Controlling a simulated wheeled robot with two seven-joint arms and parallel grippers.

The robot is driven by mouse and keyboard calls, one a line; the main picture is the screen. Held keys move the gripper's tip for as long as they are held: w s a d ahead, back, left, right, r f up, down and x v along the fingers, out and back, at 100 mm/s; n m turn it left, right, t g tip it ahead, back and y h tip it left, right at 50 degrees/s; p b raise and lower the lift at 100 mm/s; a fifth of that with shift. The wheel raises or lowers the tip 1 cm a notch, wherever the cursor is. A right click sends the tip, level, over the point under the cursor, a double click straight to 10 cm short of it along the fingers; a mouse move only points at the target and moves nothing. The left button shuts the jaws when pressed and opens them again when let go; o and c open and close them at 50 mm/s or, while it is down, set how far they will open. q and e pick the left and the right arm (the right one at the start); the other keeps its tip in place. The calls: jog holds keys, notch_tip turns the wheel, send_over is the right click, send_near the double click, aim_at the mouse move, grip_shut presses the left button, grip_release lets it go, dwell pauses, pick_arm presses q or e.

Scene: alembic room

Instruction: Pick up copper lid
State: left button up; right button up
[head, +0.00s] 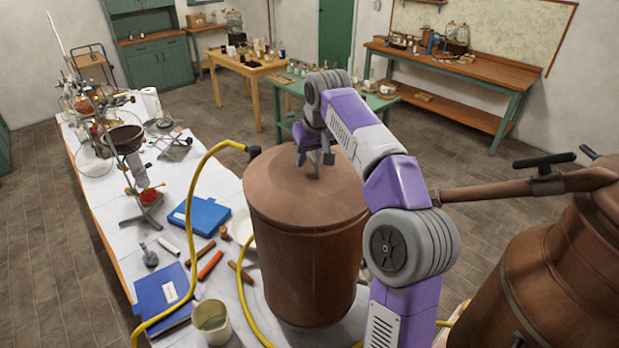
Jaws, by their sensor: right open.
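The copper lid (282,191) is a shallow brown cone with a rounded edge. It sits on top of a tall brown copper pot (308,265) in the middle of the head view. My right gripper (309,166) points down over the lid's peak, with its jaws open. The purple gripper and wrist cover the top of the lid, so any knob there is hidden. I cannot tell whether the fingers touch the lid. My left gripper is not in view.
A yellow hose (190,210) arches beside the pot. A large copper still (570,275) with a pipe stands at right.

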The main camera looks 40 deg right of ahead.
jog(key=shift+s, duration=0.2)
jog(key=shift+w, duration=0.2)
jog(key=c, duration=0.5)
grip_shut()
jog(key=shift+s, duration=0.1)
jog(key=shift+r, duration=0.1)
dwell(0.4)
